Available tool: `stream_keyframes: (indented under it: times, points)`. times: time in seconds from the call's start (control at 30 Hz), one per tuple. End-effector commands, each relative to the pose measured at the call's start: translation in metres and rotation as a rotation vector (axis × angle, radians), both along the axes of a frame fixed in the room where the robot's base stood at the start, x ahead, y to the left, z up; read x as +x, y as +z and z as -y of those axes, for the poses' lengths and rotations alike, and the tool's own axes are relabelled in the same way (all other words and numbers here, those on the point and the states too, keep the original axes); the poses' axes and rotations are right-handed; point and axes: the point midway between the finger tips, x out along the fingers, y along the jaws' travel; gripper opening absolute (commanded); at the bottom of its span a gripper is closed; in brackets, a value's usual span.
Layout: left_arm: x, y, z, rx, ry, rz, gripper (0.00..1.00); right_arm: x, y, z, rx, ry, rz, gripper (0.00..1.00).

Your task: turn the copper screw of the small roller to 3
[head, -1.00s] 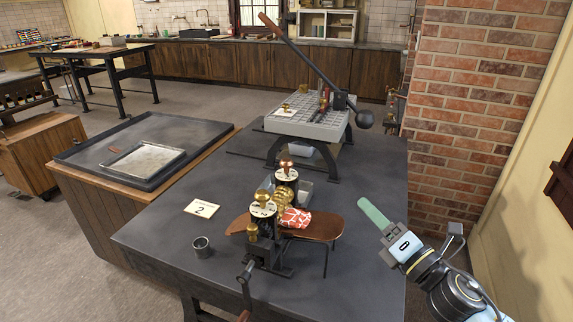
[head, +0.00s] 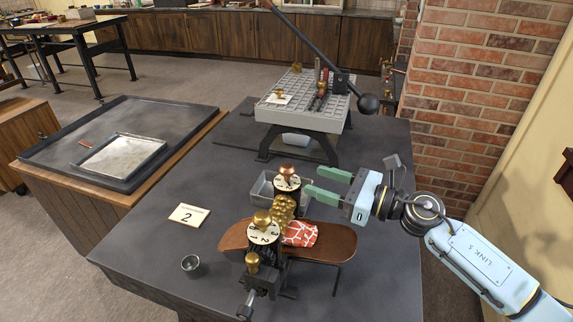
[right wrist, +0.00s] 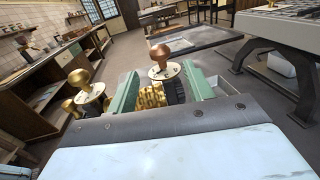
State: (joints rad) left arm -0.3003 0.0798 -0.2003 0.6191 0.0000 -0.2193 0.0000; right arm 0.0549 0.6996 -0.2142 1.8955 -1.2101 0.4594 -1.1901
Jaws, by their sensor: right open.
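The small roller (head: 283,208) stands on the dark table, with gold-coloured patterned rolls. Its copper screw (head: 287,172) rises over a white dial (head: 287,184) at the far end; its setting is too small to read. A brass screw (head: 262,219) with a dial marked 1, 2, 3 is at the near end. My right gripper (head: 313,181) is open and empty, just right of the copper screw, its green fingers pointing at it. In the right wrist view the copper screw (right wrist: 160,54) appears between the two spread fingers (right wrist: 161,88), ahead of them. My left gripper is out of view.
A wooden board (head: 325,249) with a red-and-white patterned piece (head: 300,233) lies beside the rolls. A grey tray (head: 262,188) sits behind. A lever press (head: 303,112) stands farther back.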

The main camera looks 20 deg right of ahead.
Motion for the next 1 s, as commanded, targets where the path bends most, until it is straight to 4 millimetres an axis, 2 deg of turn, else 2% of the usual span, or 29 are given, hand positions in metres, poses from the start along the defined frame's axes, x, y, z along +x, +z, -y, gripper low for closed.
stream_keyframes:
  times: [0.2,0.4,0.6,0.83,0.87,1.0]
  points:
    - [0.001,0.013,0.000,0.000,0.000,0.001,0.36,0.033,0.003,-0.033,0.004,-0.001,0.002,0.51]
    - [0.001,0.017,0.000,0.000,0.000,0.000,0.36,0.052,0.002,-0.054,0.004,0.000,0.001,0.51]
    - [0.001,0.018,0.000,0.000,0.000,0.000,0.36,0.059,0.001,-0.062,0.000,0.000,0.000,0.51]
    - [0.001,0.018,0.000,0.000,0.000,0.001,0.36,0.059,0.000,-0.062,0.001,0.000,-0.001,0.51]
    - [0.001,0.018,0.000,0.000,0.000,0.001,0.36,0.059,0.000,-0.062,0.001,0.000,-0.001,0.50]
    - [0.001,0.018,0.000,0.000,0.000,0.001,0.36,0.059,0.000,-0.062,0.001,0.000,-0.001,0.32]
